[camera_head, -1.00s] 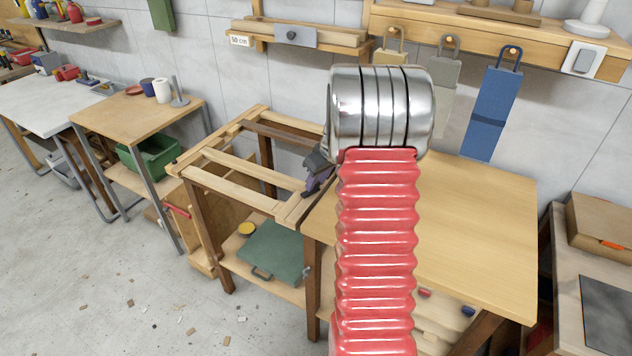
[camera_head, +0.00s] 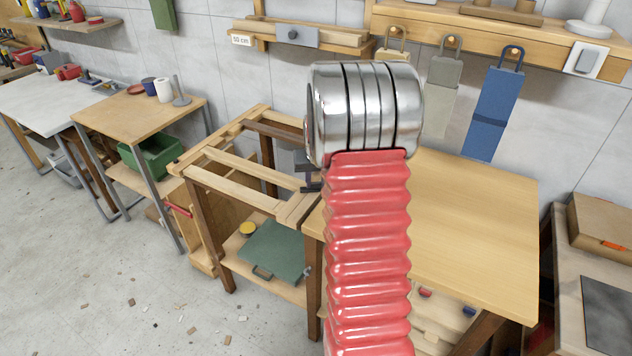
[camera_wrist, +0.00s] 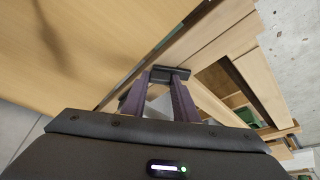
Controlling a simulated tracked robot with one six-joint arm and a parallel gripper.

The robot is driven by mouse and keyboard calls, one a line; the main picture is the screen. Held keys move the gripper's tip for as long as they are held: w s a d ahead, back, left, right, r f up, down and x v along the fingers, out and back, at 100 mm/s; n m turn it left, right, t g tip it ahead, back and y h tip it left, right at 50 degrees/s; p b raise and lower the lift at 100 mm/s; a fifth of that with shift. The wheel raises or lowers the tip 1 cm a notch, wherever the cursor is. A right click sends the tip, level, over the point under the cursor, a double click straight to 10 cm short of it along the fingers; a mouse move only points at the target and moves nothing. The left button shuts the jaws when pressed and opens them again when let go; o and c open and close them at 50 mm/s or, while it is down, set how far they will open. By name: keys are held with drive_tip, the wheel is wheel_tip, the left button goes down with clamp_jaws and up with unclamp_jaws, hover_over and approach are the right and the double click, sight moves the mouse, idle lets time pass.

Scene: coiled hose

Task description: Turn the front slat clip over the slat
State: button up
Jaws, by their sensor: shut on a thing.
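In the wrist view my gripper (camera_wrist: 163,82) has its two dark purple fingers shut on a small black clip (camera_wrist: 172,72). The clip lies at the wooden frame, by the edge of the broad tabletop. Light wooden slats (camera_wrist: 218,32) of the frame run beside it. In the head view my red ribbed arm with its metal joint hides most of my gripper; only a dark part of it shows left of the arm, above the frame's near right corner. The open frame's slats (camera_head: 243,168) show there. I cannot tell how far the clip lies over a slat.
The pale tabletop (camera_head: 470,230) joins the frame on the right and is bare where visible. A green case (camera_head: 272,250) lies on the shelf below. A side table (camera_head: 140,110) stands left. Tool pouches (camera_head: 492,110) hang on the wall behind. The floor at left is open.

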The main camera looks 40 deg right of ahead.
drive_tip(key=shift+w+m+g+h, duration=0.1)
drive_tip(key=shift+m+g+h, duration=0.5)
drive_tip(key=shift+m, duration=1.5)
drive_tip(key=shift+m+g, duration=0.5)
drive_tip(key=shift+m, duration=0.8)
drive_tip(key=o, duration=1.1)
drive_tip(key=shift+w, duration=0.1)
drive_tip(key=shift+c, duration=0.2)
drive_tip(key=shift+a, duration=0.1)
